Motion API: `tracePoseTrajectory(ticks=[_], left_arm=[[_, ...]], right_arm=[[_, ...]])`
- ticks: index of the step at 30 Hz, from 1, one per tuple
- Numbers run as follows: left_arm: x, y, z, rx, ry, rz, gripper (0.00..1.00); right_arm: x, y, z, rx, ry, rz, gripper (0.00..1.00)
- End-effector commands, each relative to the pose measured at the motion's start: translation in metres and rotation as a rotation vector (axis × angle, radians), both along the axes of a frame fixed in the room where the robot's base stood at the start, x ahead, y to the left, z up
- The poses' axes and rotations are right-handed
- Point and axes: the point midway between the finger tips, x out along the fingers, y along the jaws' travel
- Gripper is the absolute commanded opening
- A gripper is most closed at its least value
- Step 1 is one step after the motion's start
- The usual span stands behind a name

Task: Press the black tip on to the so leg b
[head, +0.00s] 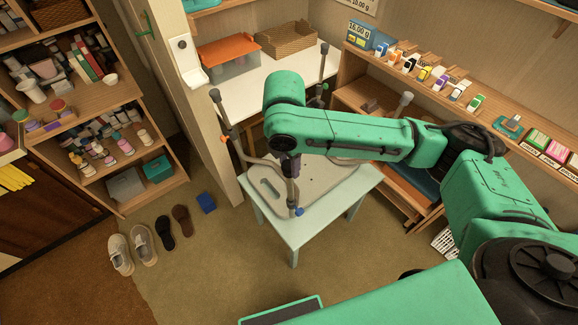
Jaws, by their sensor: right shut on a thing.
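A seat-like frame lies upside down on a small pale green table (291,235), with its grey tube legs pointing up. The left leg (226,118), the back leg (322,66) and the right leg (400,108) each end in a greyish tip. The front leg (292,192) stands upright with a blue part (299,211) near its foot. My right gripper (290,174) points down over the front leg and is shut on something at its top. The gripper and arm hide that top, so I cannot make out a black tip there. My left gripper is out of view.
A shelf with small boxes (440,82) runs along the right wall. A white counter behind holds an orange-lidded bin (228,56) and a wicker basket (287,40). Shoes (143,245) and a blue item (206,203) lie on the carpet.

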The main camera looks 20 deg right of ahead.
Motion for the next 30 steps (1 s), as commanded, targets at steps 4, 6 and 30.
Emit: tracePoseTrajectory(ticks=[4,6,30], left_arm=[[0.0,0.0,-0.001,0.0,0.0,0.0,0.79],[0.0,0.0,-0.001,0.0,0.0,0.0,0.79],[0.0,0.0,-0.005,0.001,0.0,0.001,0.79]], right_arm=[[0.0,0.0,-0.002,0.0,0.0,0.0,0.0],[0.0,0.0,-0.003,0.0,0.0,0.0,0.0],[0.001,-0.001,-0.015,0.0,0.0,0.0,0.0]])
